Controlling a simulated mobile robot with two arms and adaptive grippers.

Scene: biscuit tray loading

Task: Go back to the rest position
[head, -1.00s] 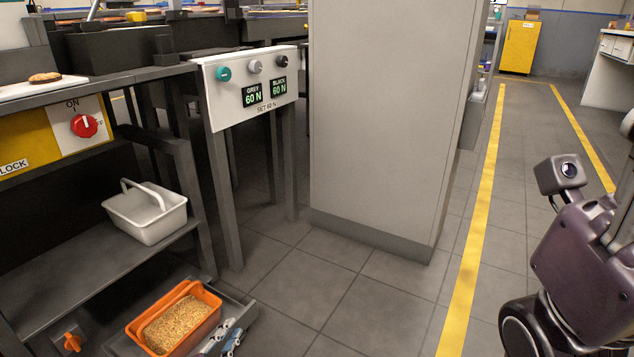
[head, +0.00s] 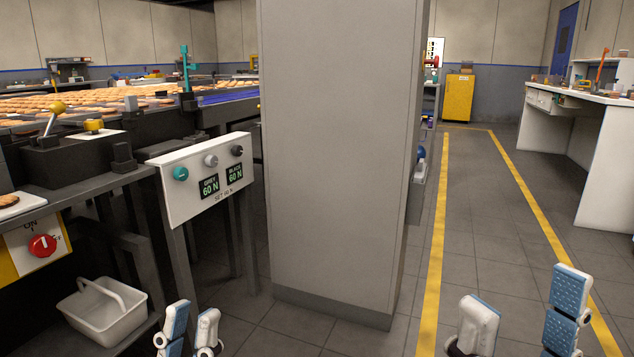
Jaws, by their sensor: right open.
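My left gripper (head: 191,331) shows at the bottom left in the head view, its two blue-padded white fingers upright. A narrow gap shows between them and I see nothing held; how far they are parted is unclear. My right gripper (head: 521,326) is at the bottom right over the floor. Its fingers are wide apart and empty. Both grippers are cut off by the lower edge, and the arms behind them are hidden.
A grey cabinet (head: 340,150) stands ahead. On the left are the control panel (head: 190,195), a white handled basket (head: 105,320) on a shelf and the biscuit conveyor (head: 225,97). A yellow-lined aisle (head: 480,220) runs clear on the right, beside a white bench (head: 603,165).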

